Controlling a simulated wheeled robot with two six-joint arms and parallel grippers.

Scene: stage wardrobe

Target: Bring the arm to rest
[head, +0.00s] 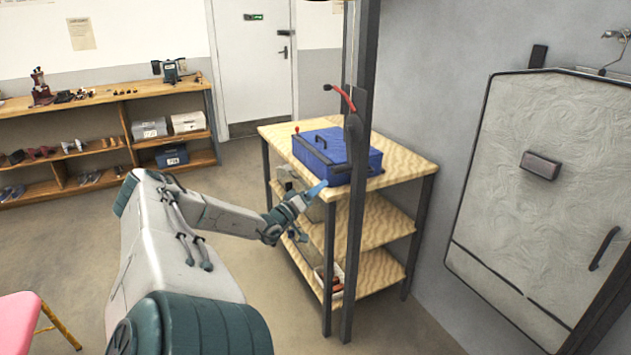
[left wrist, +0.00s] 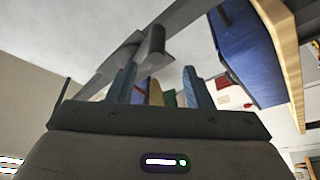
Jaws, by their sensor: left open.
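My left arm (head: 225,215) reaches out from the lower left in the head view. My left gripper (head: 311,210) is at the near left edge of the wooden shelf table (head: 405,158), close to its top board. In the left wrist view the two blue fingers (left wrist: 158,88) stand apart with a gap between them, and I see nothing held. A blue case (head: 338,152) with a dark handle lies on the table top, just beyond the gripper. It also shows in the left wrist view (left wrist: 250,50). My right gripper does not show.
A dark upright post (head: 356,220) stands in front of the table. Shelves with shoes and boxes (head: 105,135) line the left wall. A pink stool (head: 18,315) stands lower left. The floor between is open.

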